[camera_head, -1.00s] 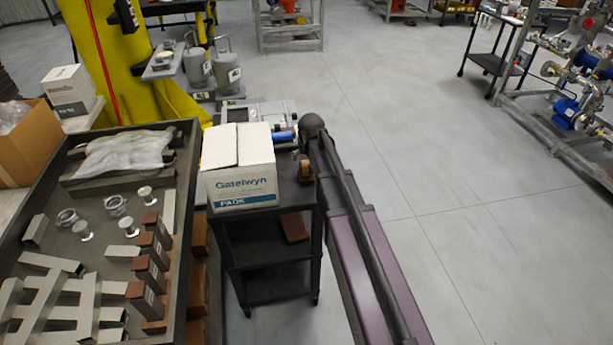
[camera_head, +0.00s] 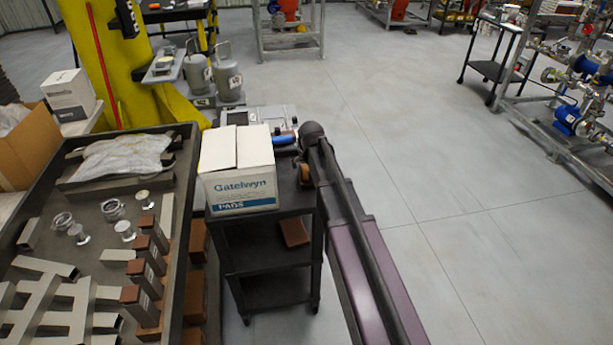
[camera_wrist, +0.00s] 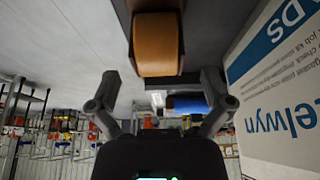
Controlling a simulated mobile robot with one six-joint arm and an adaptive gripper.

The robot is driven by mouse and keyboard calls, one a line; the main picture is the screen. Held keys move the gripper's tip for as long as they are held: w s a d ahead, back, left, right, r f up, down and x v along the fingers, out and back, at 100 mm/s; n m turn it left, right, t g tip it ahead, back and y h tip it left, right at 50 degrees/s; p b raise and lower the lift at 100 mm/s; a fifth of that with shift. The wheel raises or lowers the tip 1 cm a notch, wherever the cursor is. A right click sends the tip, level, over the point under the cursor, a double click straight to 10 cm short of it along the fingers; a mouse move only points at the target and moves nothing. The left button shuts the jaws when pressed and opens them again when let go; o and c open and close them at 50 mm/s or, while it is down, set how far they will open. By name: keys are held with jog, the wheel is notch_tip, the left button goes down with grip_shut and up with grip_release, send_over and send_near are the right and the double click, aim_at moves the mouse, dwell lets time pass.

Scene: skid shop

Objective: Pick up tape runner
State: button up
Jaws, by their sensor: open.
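The tape runner appears to be the tan-orange roll in a dark holder (camera_wrist: 157,45), at the top middle of the upside-down wrist view. In the head view a small tan part of it (camera_head: 303,177) shows on the black cart's top, beside the white box and partly hidden by my arm. My gripper (camera_wrist: 160,88) is open and empty, its fingers spread to either side below the roll in the wrist picture. The roll lies between the finger lines but appears apart from them. In the head view my arm hides the gripper.
A white Gatelwyn box (camera_head: 238,185) stands close beside the gripper; it also fills the right of the wrist view (camera_wrist: 285,90). A blue roll (camera_head: 284,138) lies farther back. The black cart (camera_head: 265,255) has lower shelves. Floor to the right is clear.

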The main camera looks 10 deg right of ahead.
aim_at(307, 167)
jog(key=shift+s+b+x, duration=0.15)
jog(key=shift+b+x, duration=0.6)
jog(key=shift+x, duration=0.05)
jog(key=shift+s+b+x, duration=0.15)
jog(key=shift+b+x, duration=0.6)
jog(key=shift+x, duration=0.1)
jog(key=shift+b+x, duration=0.7)
jog(key=shift+x, duration=0.25)
jog(key=shift+d, duration=0.1)
jog(key=c, duration=1.1)
